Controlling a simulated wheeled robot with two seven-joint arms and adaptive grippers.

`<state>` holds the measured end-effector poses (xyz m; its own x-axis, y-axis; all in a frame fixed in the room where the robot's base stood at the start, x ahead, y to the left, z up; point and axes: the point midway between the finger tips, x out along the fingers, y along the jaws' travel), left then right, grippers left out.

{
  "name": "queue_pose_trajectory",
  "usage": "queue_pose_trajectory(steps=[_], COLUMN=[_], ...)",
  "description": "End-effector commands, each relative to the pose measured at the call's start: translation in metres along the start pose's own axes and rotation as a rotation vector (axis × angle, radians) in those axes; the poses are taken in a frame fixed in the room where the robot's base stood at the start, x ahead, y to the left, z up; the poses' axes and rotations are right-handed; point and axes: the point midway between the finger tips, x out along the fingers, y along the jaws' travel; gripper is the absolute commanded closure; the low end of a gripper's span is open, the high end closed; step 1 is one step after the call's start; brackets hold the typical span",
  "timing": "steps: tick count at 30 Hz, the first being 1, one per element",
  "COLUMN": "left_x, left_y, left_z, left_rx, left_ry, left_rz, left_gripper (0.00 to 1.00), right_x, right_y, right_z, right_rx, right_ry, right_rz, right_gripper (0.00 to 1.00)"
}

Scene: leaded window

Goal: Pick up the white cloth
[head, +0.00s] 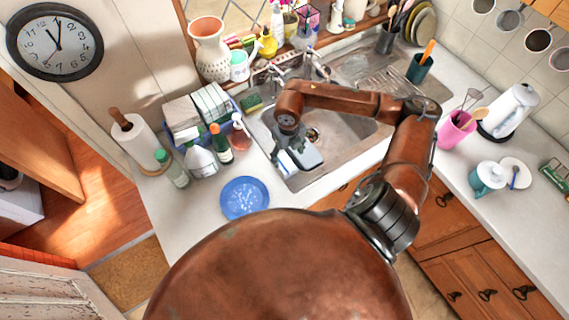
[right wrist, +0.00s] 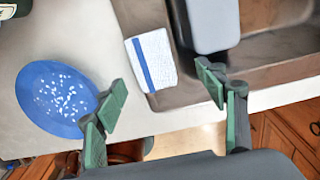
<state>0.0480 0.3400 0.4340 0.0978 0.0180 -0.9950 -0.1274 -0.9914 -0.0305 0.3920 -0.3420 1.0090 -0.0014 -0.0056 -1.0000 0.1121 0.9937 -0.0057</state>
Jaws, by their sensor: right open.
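The white cloth (right wrist: 151,60) has a blue stripe and lies over the near edge of the sink, beside a grey-blue tub; it shows in the right wrist view. In the head view a small white part of it (head: 284,164) shows just below my right gripper (head: 287,146), which hides the rest. In the right wrist view my right gripper (right wrist: 162,87) is open and empty, its green fingers spread to either side of and short of the cloth. I cannot tell its height above the cloth. My left gripper is not in view.
A blue plate (head: 245,198) with white marks lies on the counter left of the cloth. Bottles (head: 220,143) and a paper towel roll (head: 135,142) stand farther left. The grey-blue tub (right wrist: 213,22) sits in the metal sink (head: 352,137). The faucet (head: 285,64) is behind.

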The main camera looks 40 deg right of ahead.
Motion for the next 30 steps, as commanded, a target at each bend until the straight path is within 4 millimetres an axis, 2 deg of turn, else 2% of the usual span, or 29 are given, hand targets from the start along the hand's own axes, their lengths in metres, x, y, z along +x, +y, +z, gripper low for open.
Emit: queue_pose_trajectory(steps=[10, 15, 23, 30], left_x=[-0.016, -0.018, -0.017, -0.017], left_y=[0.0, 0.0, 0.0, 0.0], left_z=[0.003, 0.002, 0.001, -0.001], left_rx=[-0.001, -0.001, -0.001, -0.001], left_ry=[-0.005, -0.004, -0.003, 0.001], left_rz=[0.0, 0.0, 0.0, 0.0], left_gripper=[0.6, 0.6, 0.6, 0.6], right_x=[0.041, 0.06, 0.064, 0.064], right_y=[0.01, 0.009, 0.008, 0.008], right_z=[0.004, 0.004, 0.004, 0.004], right_rx=[-0.003, -0.002, -0.002, -0.002], right_ry=[0.003, 0.001, 0.0, 0.0], right_rz=[0.006, 0.005, 0.005, 0.005], right_gripper=[0.35, 0.35, 0.35, 0.51])
